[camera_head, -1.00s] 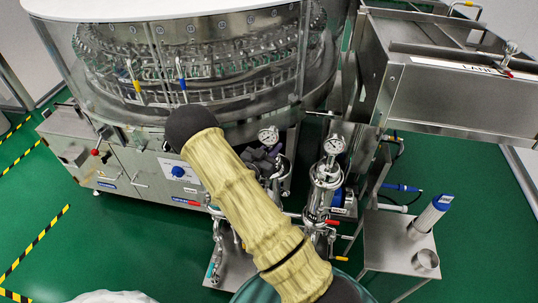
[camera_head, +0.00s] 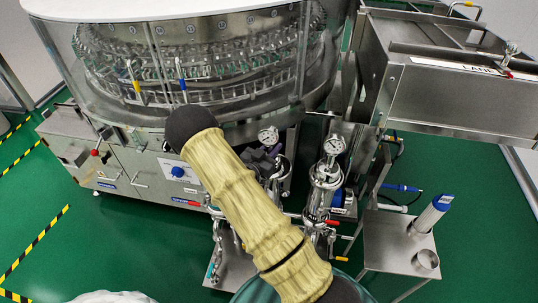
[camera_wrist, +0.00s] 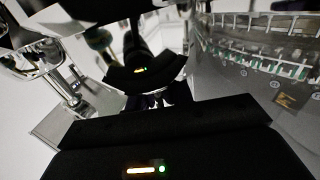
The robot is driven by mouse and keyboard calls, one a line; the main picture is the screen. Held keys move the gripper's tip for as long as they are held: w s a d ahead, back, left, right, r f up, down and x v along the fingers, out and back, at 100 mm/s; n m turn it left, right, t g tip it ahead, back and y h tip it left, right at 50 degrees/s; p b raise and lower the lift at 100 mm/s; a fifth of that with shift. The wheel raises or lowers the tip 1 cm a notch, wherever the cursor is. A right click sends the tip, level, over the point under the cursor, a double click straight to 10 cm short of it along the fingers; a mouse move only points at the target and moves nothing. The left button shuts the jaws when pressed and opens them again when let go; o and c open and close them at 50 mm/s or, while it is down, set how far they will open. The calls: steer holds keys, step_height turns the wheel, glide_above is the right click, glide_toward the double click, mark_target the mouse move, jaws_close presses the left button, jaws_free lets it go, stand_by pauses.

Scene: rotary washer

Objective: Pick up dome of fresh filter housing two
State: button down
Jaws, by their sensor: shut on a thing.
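My gripper (camera_head: 260,160) is a dark shape partly hidden behind my sleeved arm in the head view, just below the left pressure gauge (camera_head: 268,136). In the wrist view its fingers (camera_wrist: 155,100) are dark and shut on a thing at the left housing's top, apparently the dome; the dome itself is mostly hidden. The left filter housing is largely covered by my arm. The right filter housing (camera_head: 322,190) is shiny steel, stands upright and carries a pressure gauge (camera_head: 334,146); my gripper is apart from it.
A steel side table (camera_head: 385,235) at right holds a white filter cartridge with a blue end (camera_head: 432,213) and a metal ring or cup (camera_head: 427,260). The large glass-walled washer (camera_head: 200,60) stands close behind. Pipes and valves with red and orange handles (camera_head: 343,237) crowd the housings.

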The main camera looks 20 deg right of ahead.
steer(key=shift+r, duration=0.1)
step_height(320, 180, up, 10)
steer(key=shift+p, duration=0.3)
stand_by(0.3)
stand_by(0.6)
